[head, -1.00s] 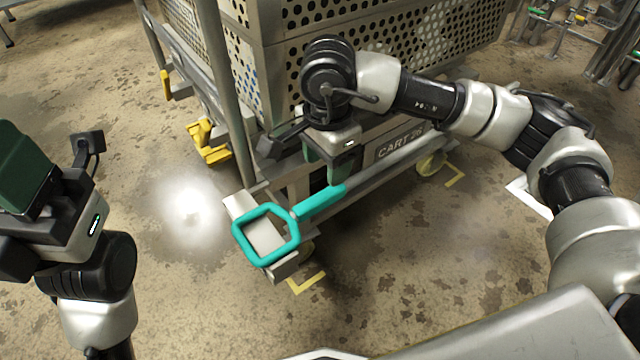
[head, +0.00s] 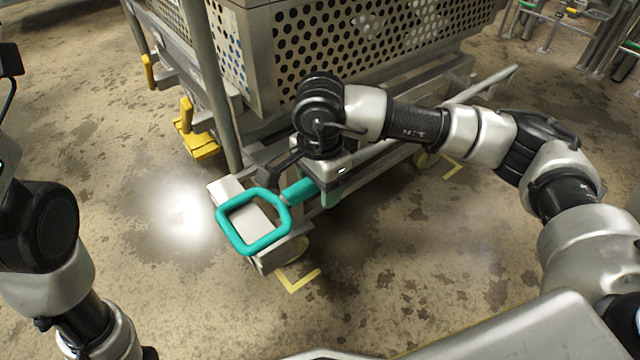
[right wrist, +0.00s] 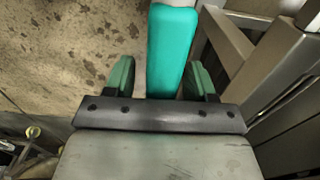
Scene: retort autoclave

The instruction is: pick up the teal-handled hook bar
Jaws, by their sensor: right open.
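The teal-handled hook bar lies along the cart's lower front edge. Its teal loop and thick teal grip (head: 297,191) show in the head view; how far its bar runs behind my arm I cannot tell. My right gripper (head: 328,190) is at the grip, just right of the loop, and hides part of it. In the right wrist view the teal grip (right wrist: 172,50) lies between the two green-padded fingers of the open gripper (right wrist: 160,78), with a gap on the left and the right finger very close. My left arm is at the left edge, its fingers out of frame.
The perforated metal cart (head: 262,62) stands just behind the bar. A light grey plate (head: 232,191) on its corner lies under the loop. Yellow pedals (head: 197,140) are at its left side. The stained floor in front and to the left is clear.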

